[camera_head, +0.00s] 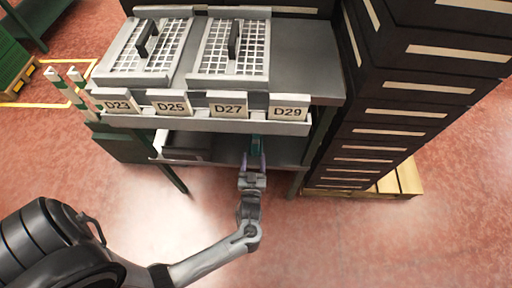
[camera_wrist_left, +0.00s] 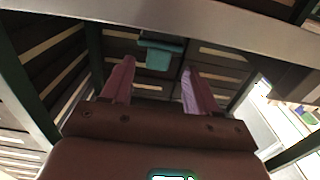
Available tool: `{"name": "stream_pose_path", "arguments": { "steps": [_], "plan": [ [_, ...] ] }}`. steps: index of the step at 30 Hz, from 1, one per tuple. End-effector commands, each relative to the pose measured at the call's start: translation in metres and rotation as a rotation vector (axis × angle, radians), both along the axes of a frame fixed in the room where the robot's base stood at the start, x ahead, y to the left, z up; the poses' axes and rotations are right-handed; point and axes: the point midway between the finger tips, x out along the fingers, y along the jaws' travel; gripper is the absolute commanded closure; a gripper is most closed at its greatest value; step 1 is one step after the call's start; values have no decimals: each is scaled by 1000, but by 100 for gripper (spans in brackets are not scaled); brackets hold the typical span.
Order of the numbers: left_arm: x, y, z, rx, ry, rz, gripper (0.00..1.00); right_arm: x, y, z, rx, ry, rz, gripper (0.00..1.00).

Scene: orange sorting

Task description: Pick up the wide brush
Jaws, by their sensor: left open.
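A teal thing, which looks like the wide brush (camera_head: 257,144), is on the lower shelf under the table's front rail, partly hidden by the rail. In the left wrist view the teal brush (camera_wrist_left: 161,52) shows just beyond and between the two fingertips; its full shape cannot be made out. My left gripper (camera_head: 252,162) reaches in at the lower shelf, in front of the brush. It is open, with its purple fingers (camera_wrist_left: 157,70) apart and nothing clearly between them. My right gripper is not in view.
The front rail (camera_head: 205,123) with labels D23 to D29 overhangs the lower shelf (camera_head: 285,152). A dark tray (camera_head: 184,153) sits on that shelf to the left. Two grid baskets (camera_head: 146,52) stand on top. Black stacked crates (camera_head: 400,100) on a pallet stand at right.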

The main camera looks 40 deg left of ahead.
Motion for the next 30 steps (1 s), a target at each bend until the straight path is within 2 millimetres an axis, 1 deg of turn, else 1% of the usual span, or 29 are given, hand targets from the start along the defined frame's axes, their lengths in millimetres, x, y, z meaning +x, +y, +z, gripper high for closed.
{"name": "stream_pose_path", "arguments": {
  "steps": [1,3,11,18,21,25,30],
  "plan": [
    [6,5,-2,0,-2,0,40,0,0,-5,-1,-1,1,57],
    [12,9,-1,1,-2,-1,40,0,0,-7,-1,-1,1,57],
    [24,17,-1,-2,-1,-1,40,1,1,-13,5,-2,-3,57],
    [49,33,-3,0,-1,-2,40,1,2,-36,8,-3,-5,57],
    [57,39,-2,-1,-1,-1,40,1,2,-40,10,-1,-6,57],
    [63,43,0,-1,0,-1,40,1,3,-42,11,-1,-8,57],
    [63,44,1,-2,1,-2,40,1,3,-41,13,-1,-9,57]
  ]
}}
